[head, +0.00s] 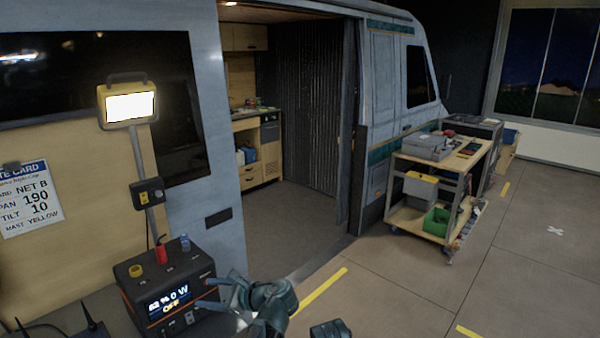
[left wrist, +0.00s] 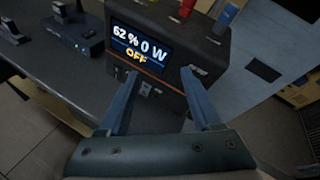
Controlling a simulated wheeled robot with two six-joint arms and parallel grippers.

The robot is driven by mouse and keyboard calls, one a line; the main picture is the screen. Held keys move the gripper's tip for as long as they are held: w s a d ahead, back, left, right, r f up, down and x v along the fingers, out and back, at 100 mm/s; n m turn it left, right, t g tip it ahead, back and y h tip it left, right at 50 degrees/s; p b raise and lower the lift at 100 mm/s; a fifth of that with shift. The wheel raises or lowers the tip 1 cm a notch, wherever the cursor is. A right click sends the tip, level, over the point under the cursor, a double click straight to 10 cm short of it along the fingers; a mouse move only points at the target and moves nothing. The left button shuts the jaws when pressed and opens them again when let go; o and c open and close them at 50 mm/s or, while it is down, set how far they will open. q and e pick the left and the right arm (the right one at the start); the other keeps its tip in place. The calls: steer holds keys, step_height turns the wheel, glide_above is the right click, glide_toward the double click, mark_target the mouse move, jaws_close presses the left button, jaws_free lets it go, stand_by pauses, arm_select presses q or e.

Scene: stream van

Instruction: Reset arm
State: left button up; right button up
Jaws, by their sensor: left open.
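My left gripper (head: 207,293) is open and empty in front of the black power station (head: 190,262), at its lower right in the head view. In the left wrist view my left gripper (left wrist: 160,88) has its two fingers spread apart, pointing at the front of the power station (left wrist: 190,45). The power station's display (head: 168,302) reads 62 % 0 W and OFF; it also shows in the left wrist view (left wrist: 140,45). I cannot tell whether the fingers touch the front. My right gripper is not clearly in view.
A lit yellow work lamp (head: 130,105) stands on a pole with a small control box (head: 149,193). A white card (head: 27,198) hangs at the left. The van doorway is open to the right. A cart (head: 418,214) with cases and a green bin stands farther right. Floor between is clear.

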arm_select(q)
steer(key=s+d+f+n+g+h+p, duration=0.2)
steer(key=s+d+f+n+h, duration=0.3)
steer(key=s+d, duration=0.4)
steer(key=s+d+f+n+g+h+p, duration=0.1)
steer(key=s+d+f+n+g+h, duration=0.2)
steer(key=d, duration=0.8)
steer(key=s+f+n+h, duration=0.2)
steer(key=s+n+h, duration=0.2)
steer(key=s+n, duration=0.1)
steer(key=shift+s+f+n+p, duration=0.15)
steer(key=shift+s+n+p, duration=0.25)
steer(key=shift+s, duration=0.1)
